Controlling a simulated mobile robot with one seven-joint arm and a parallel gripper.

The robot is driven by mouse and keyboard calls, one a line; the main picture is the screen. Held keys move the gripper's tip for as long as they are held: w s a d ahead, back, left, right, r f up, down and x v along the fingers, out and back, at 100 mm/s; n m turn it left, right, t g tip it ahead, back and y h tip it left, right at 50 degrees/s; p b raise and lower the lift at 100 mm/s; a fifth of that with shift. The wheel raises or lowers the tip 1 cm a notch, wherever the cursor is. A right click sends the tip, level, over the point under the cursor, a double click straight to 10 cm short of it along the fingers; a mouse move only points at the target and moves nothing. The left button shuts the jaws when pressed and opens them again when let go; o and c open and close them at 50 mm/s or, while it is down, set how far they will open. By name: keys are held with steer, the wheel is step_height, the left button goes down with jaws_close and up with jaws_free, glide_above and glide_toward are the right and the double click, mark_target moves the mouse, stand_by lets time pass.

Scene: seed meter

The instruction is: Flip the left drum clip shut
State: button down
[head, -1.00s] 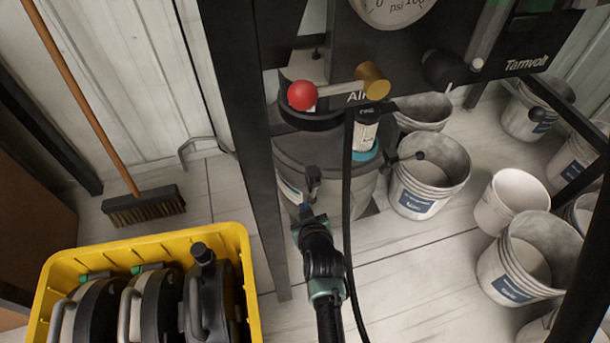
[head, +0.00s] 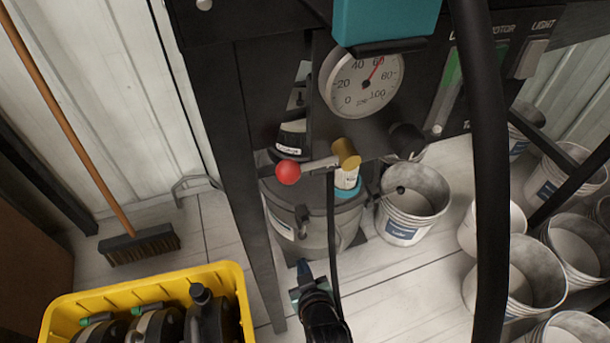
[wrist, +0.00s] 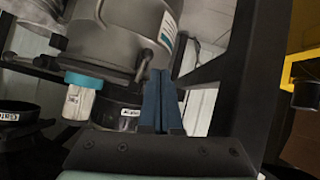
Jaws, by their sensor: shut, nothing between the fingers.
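The grey drum (head: 325,232) stands under the dark frame and has a white label on its front. A small dark clip (head: 302,214) sits at the drum's upper front; the picture is too small to tell how far its lever is turned. My gripper (head: 303,266) is below and in front of the clip, apart from it in the head view. In the wrist view the blue fingers (wrist: 159,90) are together and empty, with their tips close to the clip (wrist: 144,62) on the drum (wrist: 115,35). I cannot tell there whether they touch.
A red-knobbed lever (head: 288,173) and a gauge (head: 365,82) are above the drum. A black hose (head: 333,240) hangs in front of it. A frame post (head: 262,210) stands left, beside a yellow crate (head: 235,285). White buckets (head: 405,225) stand right.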

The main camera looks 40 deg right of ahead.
steer(key=p+v, duration=0.1)
steer(key=v, duration=0.2)
stand_by(0.6)
